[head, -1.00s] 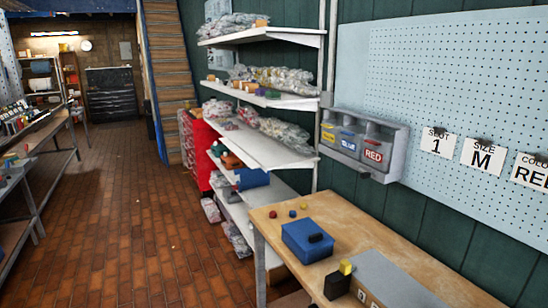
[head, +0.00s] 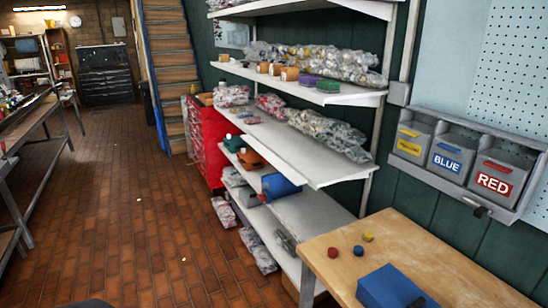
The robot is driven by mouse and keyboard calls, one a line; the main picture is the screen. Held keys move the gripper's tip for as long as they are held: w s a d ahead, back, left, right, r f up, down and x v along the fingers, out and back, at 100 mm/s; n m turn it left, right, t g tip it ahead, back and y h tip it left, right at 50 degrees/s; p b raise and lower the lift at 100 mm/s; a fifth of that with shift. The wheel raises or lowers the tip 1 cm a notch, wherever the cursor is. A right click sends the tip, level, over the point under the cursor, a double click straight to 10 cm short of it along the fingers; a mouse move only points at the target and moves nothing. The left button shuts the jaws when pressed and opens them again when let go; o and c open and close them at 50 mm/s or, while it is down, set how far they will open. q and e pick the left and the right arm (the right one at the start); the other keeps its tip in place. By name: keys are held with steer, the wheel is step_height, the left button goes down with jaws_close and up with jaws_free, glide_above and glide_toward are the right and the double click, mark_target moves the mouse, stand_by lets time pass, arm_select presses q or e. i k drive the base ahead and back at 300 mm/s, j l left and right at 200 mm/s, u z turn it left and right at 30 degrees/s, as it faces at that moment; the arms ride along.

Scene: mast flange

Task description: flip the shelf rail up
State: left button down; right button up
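A white shelf unit stands against the green wall in the middle of the head view, with several tiers. Its upper tier (head: 345,93) and the wide middle tier (head: 320,173) show pale front edges. I cannot single out a separate hinged rail on any tier, nor tell whether one is up or down. Clear plastic bags (head: 315,62) and small coloured blocks (head: 327,86) sit on the upper tier. Lower tiers hold more bags and a blue container (head: 280,186). Neither of my grippers is in view.
A wooden bench (head: 400,240) stands at the front right with a blue box (head: 392,288) and small coloured pieces. A grey rack (head: 466,165) of yellow, blue and red bins hangs above. Another bench (head: 30,130) stands far left.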

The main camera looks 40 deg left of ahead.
mark_target(267, 156)
steer(key=i+j, duration=0.1)
steer(key=j, duration=0.3)
steer(key=i+j, duration=0.1)
steer(key=j, duration=0.35)
steer(key=i+j, duration=0.1)
steer(key=j, duration=0.3)
steer(key=i+j, duration=0.15)
steer(key=j, duration=0.3)
steer(key=i+j, duration=0.1)
steer(key=j, duration=0.3)
